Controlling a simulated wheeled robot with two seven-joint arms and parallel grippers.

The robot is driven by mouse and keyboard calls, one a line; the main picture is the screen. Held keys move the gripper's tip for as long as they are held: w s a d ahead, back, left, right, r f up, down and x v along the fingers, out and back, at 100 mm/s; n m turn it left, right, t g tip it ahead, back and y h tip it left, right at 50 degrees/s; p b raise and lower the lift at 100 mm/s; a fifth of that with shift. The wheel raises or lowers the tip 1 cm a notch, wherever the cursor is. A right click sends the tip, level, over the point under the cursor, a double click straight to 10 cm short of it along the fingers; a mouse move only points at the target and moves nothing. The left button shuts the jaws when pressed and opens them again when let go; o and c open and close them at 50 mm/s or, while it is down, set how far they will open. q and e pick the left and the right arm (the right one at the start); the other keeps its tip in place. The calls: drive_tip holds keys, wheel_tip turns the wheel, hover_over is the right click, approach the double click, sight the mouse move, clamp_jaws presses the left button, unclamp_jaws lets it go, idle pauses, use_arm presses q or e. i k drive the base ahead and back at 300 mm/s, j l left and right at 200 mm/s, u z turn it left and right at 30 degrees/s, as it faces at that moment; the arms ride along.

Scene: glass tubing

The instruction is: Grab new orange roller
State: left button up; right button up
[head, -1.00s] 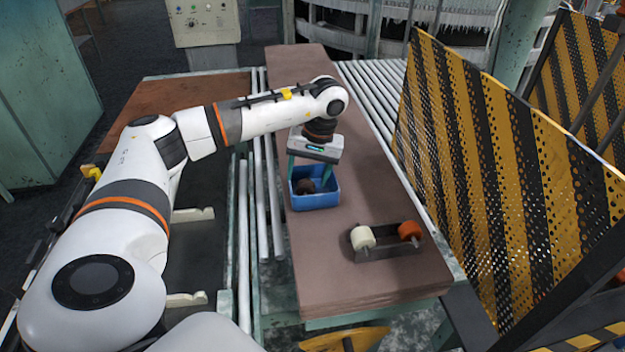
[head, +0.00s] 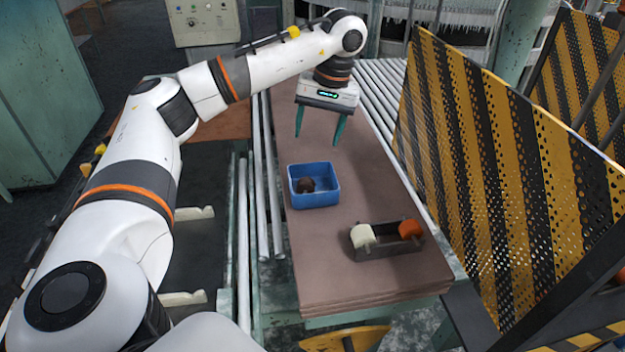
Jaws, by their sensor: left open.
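The orange roller (head: 410,229) sits at the right end of a dark holder (head: 388,250) near the front of the brown board. A cream roller (head: 363,236) sits at the holder's left end. A blue bin (head: 318,201) stands behind and left of the holder, with a dark brown roller-like piece (head: 305,185) inside. My left gripper (head: 317,143) is open and empty, its two green fingers pointing down above the board, beyond the bin. My right gripper is not in view.
The brown board (head: 325,270) lies along the roller conveyor. A yellow and black perforated guard (head: 480,170) stands along the right side, close to the holder. A control box (head: 203,22) is at the back. The board's front left area is clear.

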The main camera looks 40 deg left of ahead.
sight(411, 229)
drive_tip(key=k+l, duration=1.2)
drive_tip(key=l, duration=0.15)
